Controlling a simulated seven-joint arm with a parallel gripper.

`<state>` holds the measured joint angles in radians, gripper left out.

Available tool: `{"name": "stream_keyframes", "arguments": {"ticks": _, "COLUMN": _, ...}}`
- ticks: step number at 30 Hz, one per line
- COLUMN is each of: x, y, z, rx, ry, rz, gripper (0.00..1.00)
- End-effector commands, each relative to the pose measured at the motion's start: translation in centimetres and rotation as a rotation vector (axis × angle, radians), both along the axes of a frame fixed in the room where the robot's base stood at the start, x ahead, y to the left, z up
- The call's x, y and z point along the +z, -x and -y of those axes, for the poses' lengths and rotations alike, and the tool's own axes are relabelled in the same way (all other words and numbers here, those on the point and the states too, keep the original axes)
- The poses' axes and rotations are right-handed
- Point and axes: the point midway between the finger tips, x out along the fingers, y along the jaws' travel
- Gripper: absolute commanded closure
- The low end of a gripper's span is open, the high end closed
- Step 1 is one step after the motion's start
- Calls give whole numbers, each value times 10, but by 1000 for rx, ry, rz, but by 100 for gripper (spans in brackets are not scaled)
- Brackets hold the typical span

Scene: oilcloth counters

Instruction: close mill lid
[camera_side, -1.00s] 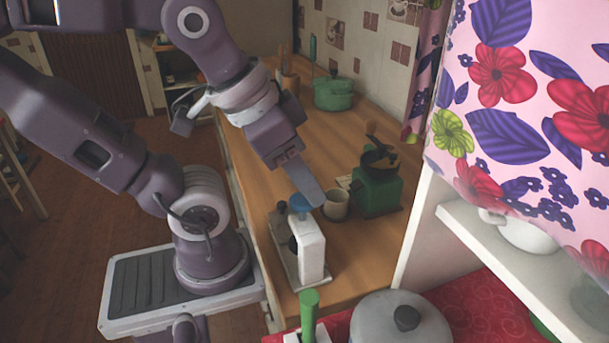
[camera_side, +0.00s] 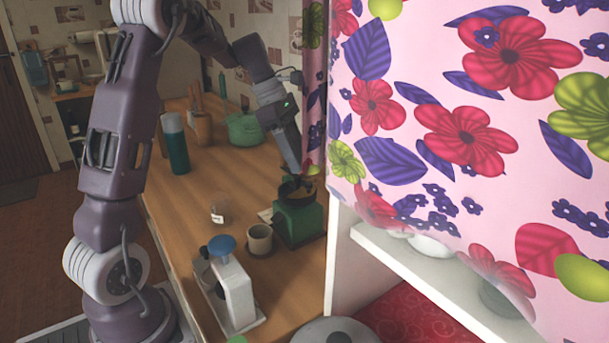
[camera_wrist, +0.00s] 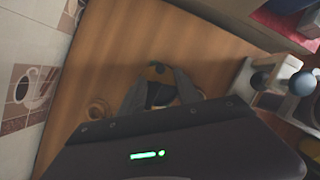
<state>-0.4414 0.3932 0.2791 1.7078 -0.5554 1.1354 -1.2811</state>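The green mill (camera_side: 299,223) stands on the wooden counter near the patterned curtain. Its dark top (camera_side: 296,190) shows brownish inside, so it looks uncovered; the lid's exact angle is hard to tell behind my gripper. My gripper (camera_side: 296,168) points down just above the mill's top; whether it touches the lid is unclear. In the wrist view my gripper's two fingers (camera_wrist: 160,80) are spread apart, with the mill's dark round top (camera_wrist: 160,94) showing between them. Nothing is seen held.
A beige cup (camera_side: 260,239) and a white press with a blue knob (camera_side: 234,284) stand left of the mill. A small labelled glass (camera_side: 219,208), teal flask (camera_side: 174,145), green pot (camera_side: 243,130) and wooden holder (camera_side: 202,128) stand further back. The curtain (camera_side: 440,110) hangs close on the right.

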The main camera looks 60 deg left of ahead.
Motion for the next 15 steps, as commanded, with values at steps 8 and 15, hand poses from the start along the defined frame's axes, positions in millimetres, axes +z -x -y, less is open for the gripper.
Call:
{"name": "stream_keyframes", "arguments": {"ticks": 8, "x": -42, "y": -10, "z": 14, "rx": -3, "ry": 1, "rz": -1, "gripper": 61}}
{"name": "stream_keyframes", "arguments": {"ticks": 15, "x": -46, "y": -11, "z": 15, "rx": -3, "ry": -2, "rz": 2, "gripper": 61}}
